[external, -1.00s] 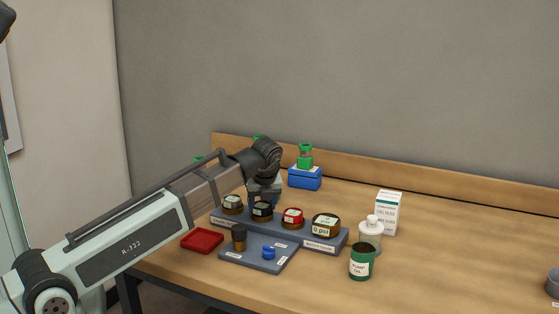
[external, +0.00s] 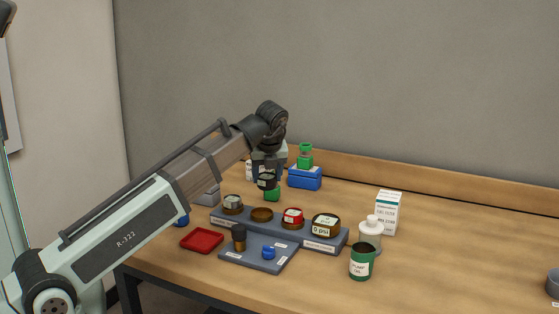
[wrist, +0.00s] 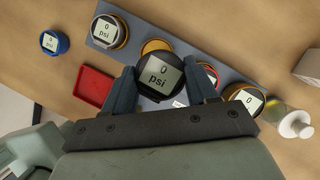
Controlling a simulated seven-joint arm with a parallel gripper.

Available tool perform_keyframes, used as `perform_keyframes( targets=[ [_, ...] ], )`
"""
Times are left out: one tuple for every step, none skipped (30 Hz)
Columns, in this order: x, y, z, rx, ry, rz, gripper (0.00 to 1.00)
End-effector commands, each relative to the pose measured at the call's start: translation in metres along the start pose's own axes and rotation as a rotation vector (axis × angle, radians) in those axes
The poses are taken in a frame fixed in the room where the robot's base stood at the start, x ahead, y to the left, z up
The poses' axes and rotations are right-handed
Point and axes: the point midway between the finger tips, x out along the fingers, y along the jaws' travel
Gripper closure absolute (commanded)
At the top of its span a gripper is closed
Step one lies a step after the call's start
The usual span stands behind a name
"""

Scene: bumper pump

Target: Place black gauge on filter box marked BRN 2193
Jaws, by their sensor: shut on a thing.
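The black gauge (external: 266,182) is held above the slate-blue rack, clear of its seat. In the wrist view the black gauge (wrist: 160,77) sits between both fingers with its dial reading "0 psi" facing the camera. My gripper (wrist: 160,85) is shut on it; in the external view my gripper (external: 267,170) points down behind the rack. A blue box with a green fitting (external: 304,179) stands at the back. A green part (external: 272,196) shows just below the held gauge, and a grey box (external: 208,194) is partly hidden by my arm. I cannot read BRN 2193 on any box.
The rack (external: 335,246) holds other gauges and an empty brown seat (external: 262,214). A red tray (external: 202,240), grey-blue plate (external: 232,261), green can (external: 361,262), white bottle (external: 370,233) and white carton (external: 388,212) stand near. The right of the table is mostly clear.

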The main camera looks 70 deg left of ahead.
Motion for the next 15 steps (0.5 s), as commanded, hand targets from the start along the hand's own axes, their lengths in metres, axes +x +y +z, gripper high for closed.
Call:
perform_keyframes(
  targets=[
    [-0.004,-0.008,-0.009,0.019,0.001,-0.007,0.78],
    [-0.006,-0.014,-0.015,0.031,0.001,-0.01,0.78],
    [-0.009,-0.024,-0.022,0.047,0.002,-0.015,0.78],
    [-0.013,-0.034,-0.027,0.06,0.002,-0.02,0.78],
    [-0.016,-0.045,-0.031,0.074,0.003,-0.024,0.78],
    [-0.021,-0.063,-0.036,0.093,0.004,-0.03,0.78],
    [-0.025,-0.075,-0.04,0.106,0.004,-0.034,0.78],
    [-0.029,-0.089,-0.042,0.118,0.005,-0.037,0.78],
    [-0.034,-0.106,-0.046,0.133,0.006,-0.042,0.78],
    [-0.038,-0.119,-0.048,0.143,0.007,-0.045,0.78],
    [-0.042,-0.132,-0.051,0.154,0.008,-0.049,0.78],
    [-0.046,-0.148,-0.053,0.166,0.009,-0.053,0.78],
    [-0.05,-0.161,-0.055,0.175,0.01,-0.057,0.78],
    [-0.054,-0.174,-0.057,0.184,0.01,-0.061,0.78],
    [-0.058,-0.191,-0.058,0.195,0.011,-0.066,0.78]
  ],
)
